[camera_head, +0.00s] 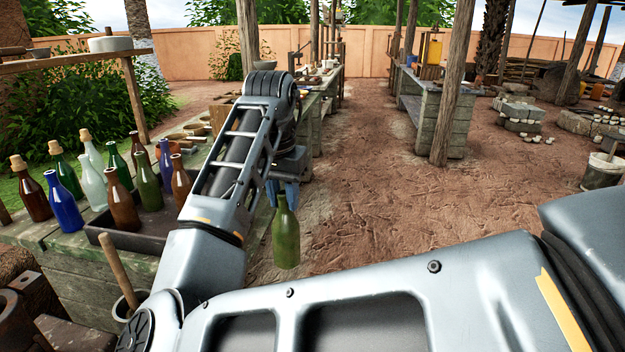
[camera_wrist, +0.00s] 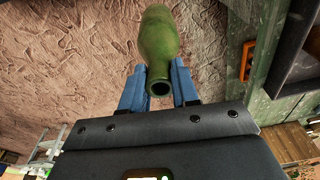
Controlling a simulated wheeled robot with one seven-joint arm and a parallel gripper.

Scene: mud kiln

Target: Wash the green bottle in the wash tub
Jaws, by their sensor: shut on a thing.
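The green bottle (camera_head: 286,238) hangs upright below my gripper (camera_head: 282,193), clear of the bench and over the dirt floor. My gripper is shut on its neck. In the wrist view the green bottle (camera_wrist: 158,45) sits between the two blue fingers (camera_wrist: 158,88), with its open mouth toward the camera. I cannot make out the wash tub for certain in either view.
A wooden bench (camera_head: 75,240) at left bears a dark tray (camera_head: 150,240) and several brown, blue, green and clear bottles, close to my arm. A mortar-like pot with a stick (camera_head: 120,270) stands at the lower left. The dirt floor (camera_head: 370,200) ahead is open. A post (camera_head: 455,85) and stone bench (camera_head: 435,115) stand further right.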

